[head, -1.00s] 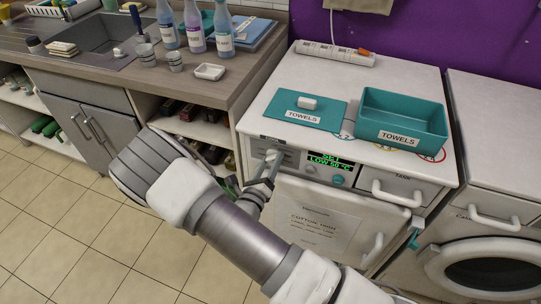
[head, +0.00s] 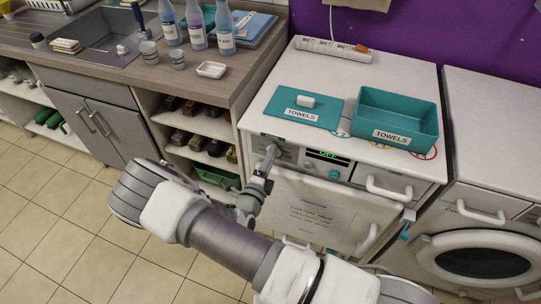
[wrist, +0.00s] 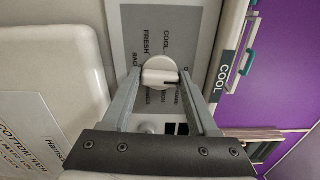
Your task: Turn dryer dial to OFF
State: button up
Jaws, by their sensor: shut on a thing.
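The white dial (wrist: 160,72) is on the dryer's grey control panel (wrist: 150,30), with its grip bar lying across the wrist picture. My gripper (wrist: 162,75) is shut on the dial, one finger on each side. In the head view my gripper (head: 267,160) reaches the left end of the dryer's front panel and mostly hides the dial. The dryer's display (head: 326,156) shows short green text that looks like OFF. Labels by the dial include COOL and FRESH; the dial's pointer against its marks is hard to read.
A teal TOWELS bin (head: 400,118) and a flat teal lid (head: 305,106) lie on the dryer top. The dryer door (head: 310,212) is below the panel, and a front-loading washer (head: 490,240) stands at the right. A counter with bottles is at the left.

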jog(key=shift+n, duration=0.5)
jog(key=o, duration=1.3)
jog(key=shift+o, duration=0.2)
jog(key=v, duration=1.7)
jog(key=shift+s+p, duration=0.2)
jog(key=shift+p, duration=0.15)
jog(key=shift+r, duration=0.1)
